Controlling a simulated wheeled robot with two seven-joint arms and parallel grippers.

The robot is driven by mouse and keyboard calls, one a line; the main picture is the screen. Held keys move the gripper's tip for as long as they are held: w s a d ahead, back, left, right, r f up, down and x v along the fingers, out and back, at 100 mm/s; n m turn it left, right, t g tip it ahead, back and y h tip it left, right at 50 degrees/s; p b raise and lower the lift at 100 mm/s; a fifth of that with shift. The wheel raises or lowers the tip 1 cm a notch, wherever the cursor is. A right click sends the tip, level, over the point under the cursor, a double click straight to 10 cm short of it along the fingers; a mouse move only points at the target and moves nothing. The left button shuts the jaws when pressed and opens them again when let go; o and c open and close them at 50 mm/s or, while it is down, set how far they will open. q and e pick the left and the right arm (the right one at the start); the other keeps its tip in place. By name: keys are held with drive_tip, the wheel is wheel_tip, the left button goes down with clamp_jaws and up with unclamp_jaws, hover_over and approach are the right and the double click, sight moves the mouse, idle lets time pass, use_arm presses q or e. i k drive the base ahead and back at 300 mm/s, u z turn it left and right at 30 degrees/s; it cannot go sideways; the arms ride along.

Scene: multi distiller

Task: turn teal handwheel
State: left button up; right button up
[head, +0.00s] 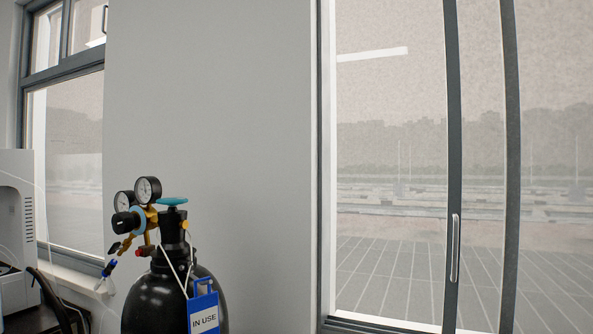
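The teal handwheel (172,201) sits flat on top of the valve of a black gas cylinder (160,297), at the lower left of the head view. A brass regulator (149,217) with two round gauges (148,190) and a black knob (123,223) is attached to the left of the valve. A blue and white "IN USE" tag (204,315) hangs on the cylinder's front right. The cylinder's lower part is cut off by the frame's bottom edge. Neither of my grippers shows in this view.
A white machine (16,225) stands at the far left, with a dark chair-like edge and thin tubes beside it. A grey wall (215,120) is behind the cylinder. A large window or glass door with a handle (455,248) fills the right side.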

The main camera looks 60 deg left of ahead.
sight(175, 201)
drive_tip(key=u, duration=2.65)
